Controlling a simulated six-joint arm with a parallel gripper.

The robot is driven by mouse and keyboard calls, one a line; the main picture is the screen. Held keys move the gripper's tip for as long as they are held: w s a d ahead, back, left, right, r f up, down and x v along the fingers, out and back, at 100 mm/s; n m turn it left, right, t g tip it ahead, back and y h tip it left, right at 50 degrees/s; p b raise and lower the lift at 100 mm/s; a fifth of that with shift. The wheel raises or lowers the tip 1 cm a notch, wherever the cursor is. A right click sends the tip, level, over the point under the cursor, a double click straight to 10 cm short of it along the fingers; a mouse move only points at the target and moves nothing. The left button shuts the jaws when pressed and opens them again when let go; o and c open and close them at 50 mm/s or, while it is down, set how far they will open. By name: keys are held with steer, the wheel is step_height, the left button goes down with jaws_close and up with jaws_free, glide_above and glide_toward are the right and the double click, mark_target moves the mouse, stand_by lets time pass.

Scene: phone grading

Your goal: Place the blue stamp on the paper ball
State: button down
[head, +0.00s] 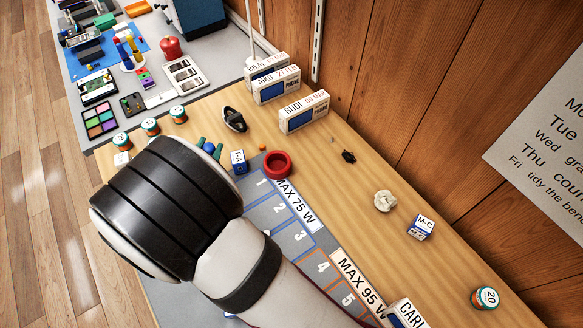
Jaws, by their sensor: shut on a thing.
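The paper ball (385,201), crumpled and off-white, lies on the bare wooden bench right of centre in the head view. The rest of the stamp is too small or hidden to make out. The gripper is well to the left of the paper ball and apart from it.
A red ring-shaped dish (278,168) and a small blue-and-white box (238,162) stand right of the gripper. Phone boxes (304,114) line the wall. An M-C box (421,227) sits near the paper ball. The numbered grey mat (262,214) lies partly under my arm.

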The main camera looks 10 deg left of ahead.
steer(key=w+d+m+h, duration=0.3)
steer(key=w+d+h, duration=0.15)
steer(key=d, duration=0.45)
steer(key=m+g+h, duration=0.8)
steer(key=m+h, duration=0.2)
steer(key=m, duration=0.1)
glide_above(388, 197)
step_height(388, 197, down, 6)
steer(key=shift+f, duration=0.25)
steer(key=shift+f, duration=0.1)
steer(key=c, duration=0.6)
jaws_free()
